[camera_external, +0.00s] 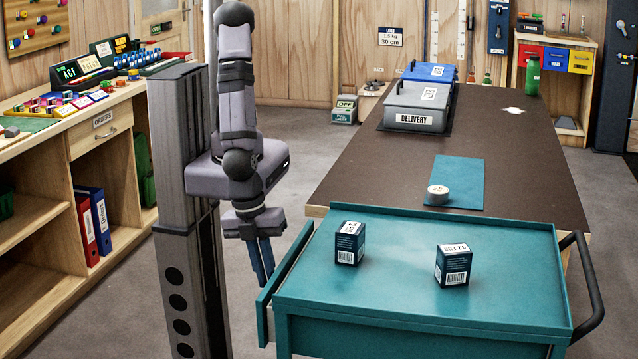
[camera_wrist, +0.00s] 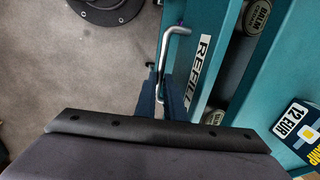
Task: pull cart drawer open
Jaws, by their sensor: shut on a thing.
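The teal cart (camera_external: 430,275) stands at the front right. Its drawer (camera_external: 285,275) sticks out from the cart's left side, partly open. In the wrist view the drawer front (camera_wrist: 197,75) has a "REFILL" label and a silver bar handle (camera_wrist: 175,32). My gripper (camera_external: 263,277) is low beside the drawer front, fingers pointing down. In the wrist view my gripper (camera_wrist: 161,92) is shut on the handle, at its near end. A round balm tin (camera_wrist: 257,17) shows inside the open drawer. The handle is hidden in the external view.
Two dark boxes, one on the left (camera_external: 350,243) and one on the right (camera_external: 452,265), stand on the cart top. The brown table (camera_external: 400,165) adjoins the cart behind. Grey floor (camera_external: 300,150) lies open left of the table.

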